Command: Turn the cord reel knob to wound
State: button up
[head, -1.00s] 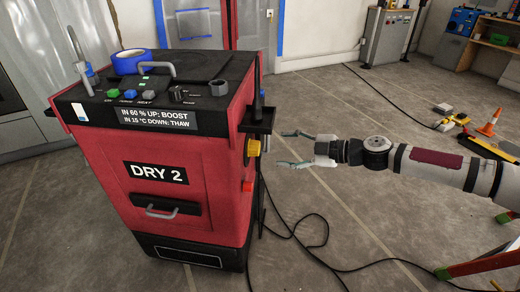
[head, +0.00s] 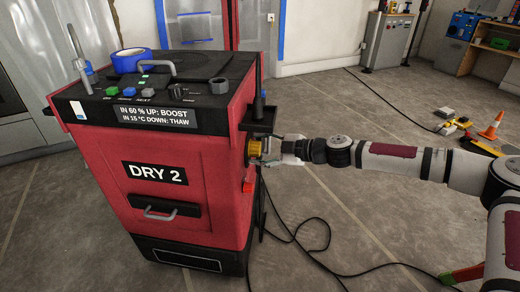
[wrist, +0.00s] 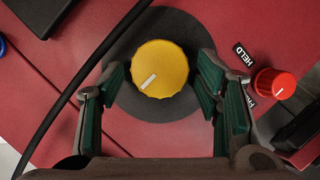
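A yellow scalloped knob (wrist: 165,62) sits on a round dark plate (wrist: 190,24) on the red side of the DRY 2 machine (head: 180,220). Its white mark points to the lower left in the wrist view. In the head view the yellow knob (head: 254,149) is partly covered by my gripper (head: 275,148). In the wrist view my gripper (wrist: 160,82) is open, with green-padded fingers left and right of the knob and gaps on both sides. A red knob (wrist: 274,84) with a white mark is at right, beside a HELD label (wrist: 244,54). No "wound" label is readable.
A black cable (wrist: 92,72) crosses left of the yellow knob, near the left finger. A dark bracket (head: 260,120) juts out above the knob. A second label (wrist: 250,91) is partly hidden by the right finger. Cables (head: 318,247) lie on the floor.

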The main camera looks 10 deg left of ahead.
jog(key=c, duration=0.8)
